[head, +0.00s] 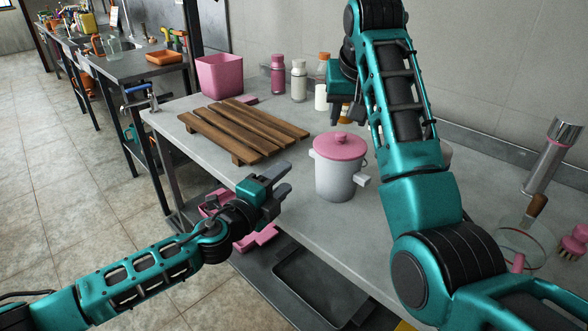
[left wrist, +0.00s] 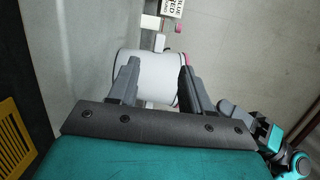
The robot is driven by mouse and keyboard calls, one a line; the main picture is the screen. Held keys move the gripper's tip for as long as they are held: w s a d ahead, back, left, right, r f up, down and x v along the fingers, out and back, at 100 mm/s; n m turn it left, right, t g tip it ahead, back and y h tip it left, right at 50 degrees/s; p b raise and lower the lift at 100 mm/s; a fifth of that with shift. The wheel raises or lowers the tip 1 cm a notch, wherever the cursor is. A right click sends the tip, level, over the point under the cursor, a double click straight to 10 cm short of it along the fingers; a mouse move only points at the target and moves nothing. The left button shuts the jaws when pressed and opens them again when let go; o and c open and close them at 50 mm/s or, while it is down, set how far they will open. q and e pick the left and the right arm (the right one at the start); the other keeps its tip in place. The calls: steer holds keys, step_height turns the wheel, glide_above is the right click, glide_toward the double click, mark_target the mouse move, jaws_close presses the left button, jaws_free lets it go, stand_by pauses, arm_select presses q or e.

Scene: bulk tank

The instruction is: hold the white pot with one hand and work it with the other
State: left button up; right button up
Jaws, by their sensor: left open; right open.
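The white pot (head: 335,178) stands upright on the grey table, with a pink lid (head: 341,147) and knob on top and a white side handle (head: 361,180). In the left wrist view the pot (left wrist: 146,68) lies ahead, beyond the fingertips. My left gripper (head: 283,182) is open and empty, at the table's front edge to the left of the pot and apart from it. Its two fingers also show in the left wrist view (left wrist: 160,80). My right gripper (head: 340,103) is above and behind the pot, partly hidden by my right arm; its fingers are hard to make out.
A wooden slatted rack (head: 243,128) lies left of the pot. A pink bin (head: 220,75) and several bottles (head: 299,80) stand behind. A glass lid (head: 528,242) and pink brush (head: 574,243) are at right. A dark tray (head: 318,287) sits on the lower shelf.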

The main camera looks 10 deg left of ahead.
mark_target(311, 155)
arm_select(q)
steer(key=x, duration=1)
steer(key=shift+s, duration=0.1)
steer(key=shift+w+d+r, duration=0.2)
steer(key=shift+w+d, duration=0.05)
steer(key=shift+w, duration=0.3)
steer(key=shift+w+d+f, duration=0.2)
steer(key=shift+w+f, duration=0.05)
steer(key=shift+w, duration=0.2)
jaws_close()
